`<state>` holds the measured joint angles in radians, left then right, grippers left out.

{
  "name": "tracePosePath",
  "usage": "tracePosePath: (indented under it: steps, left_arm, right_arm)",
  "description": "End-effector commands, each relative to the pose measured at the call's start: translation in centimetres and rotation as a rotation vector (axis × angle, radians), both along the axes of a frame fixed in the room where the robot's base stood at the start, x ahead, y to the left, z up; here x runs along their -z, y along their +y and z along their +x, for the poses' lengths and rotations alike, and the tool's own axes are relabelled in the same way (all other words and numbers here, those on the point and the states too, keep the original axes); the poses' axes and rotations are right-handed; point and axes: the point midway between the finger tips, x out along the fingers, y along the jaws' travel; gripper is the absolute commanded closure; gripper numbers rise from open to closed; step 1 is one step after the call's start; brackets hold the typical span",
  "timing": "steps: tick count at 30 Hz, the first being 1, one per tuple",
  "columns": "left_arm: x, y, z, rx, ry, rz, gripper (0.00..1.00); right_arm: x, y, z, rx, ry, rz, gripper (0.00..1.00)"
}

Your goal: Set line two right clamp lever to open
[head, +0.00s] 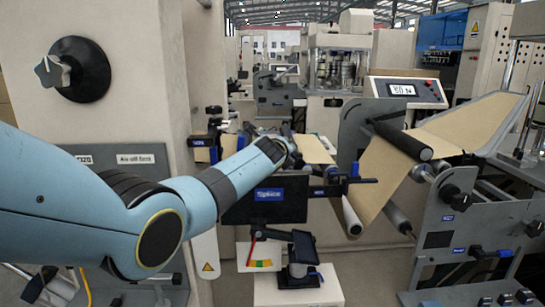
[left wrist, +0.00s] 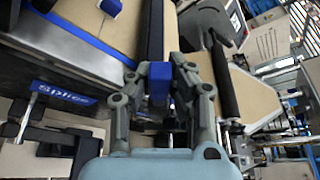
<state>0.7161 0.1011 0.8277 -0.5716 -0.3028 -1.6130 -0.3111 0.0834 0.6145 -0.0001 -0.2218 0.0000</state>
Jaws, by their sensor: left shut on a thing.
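In the left wrist view my left gripper (left wrist: 165,88) has its fingers closed on a blue lever handle (left wrist: 160,80), at the end of a black bar (left wrist: 155,30) beside the kraft-covered splice table (left wrist: 70,50). In the head view my left forearm reaches to the splice table, whose front carries a blue Splice label (head: 268,194). The wrist hides the fingers and the held handle there. A black bar with a blue upright piece (head: 355,169) stands at the table's right end. My right gripper is not in view.
Kraft web (head: 385,175) runs over rollers (head: 403,140) right of the table, beside a grey side plate (head: 440,225) with knobs. A control panel (head: 405,91) stands behind. A black post on a white block (head: 298,290) stands below the table. Pale floor shows around it.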

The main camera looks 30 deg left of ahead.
Motion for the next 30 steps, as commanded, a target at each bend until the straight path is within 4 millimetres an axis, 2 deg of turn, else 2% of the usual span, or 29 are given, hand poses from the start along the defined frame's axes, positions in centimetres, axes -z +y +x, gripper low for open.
tracePosePath:
  steps: [3,11,21,30]
  left_arm:
    - [-0.9,-0.5,1.1,0.001,0.057,0.094,1.00]
    - [-1.5,-1.5,1.8,0.000,0.180,0.295,1.00]
    - [-1.7,-2.5,2.4,-0.001,0.295,0.482,1.00]
    - [-1.8,-2.9,2.6,-0.001,0.338,0.551,1.00]
  right_arm:
    - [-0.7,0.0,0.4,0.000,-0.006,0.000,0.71]
    - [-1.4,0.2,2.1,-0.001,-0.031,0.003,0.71]
    - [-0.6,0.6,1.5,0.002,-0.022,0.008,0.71]
    - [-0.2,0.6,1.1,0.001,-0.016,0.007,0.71]
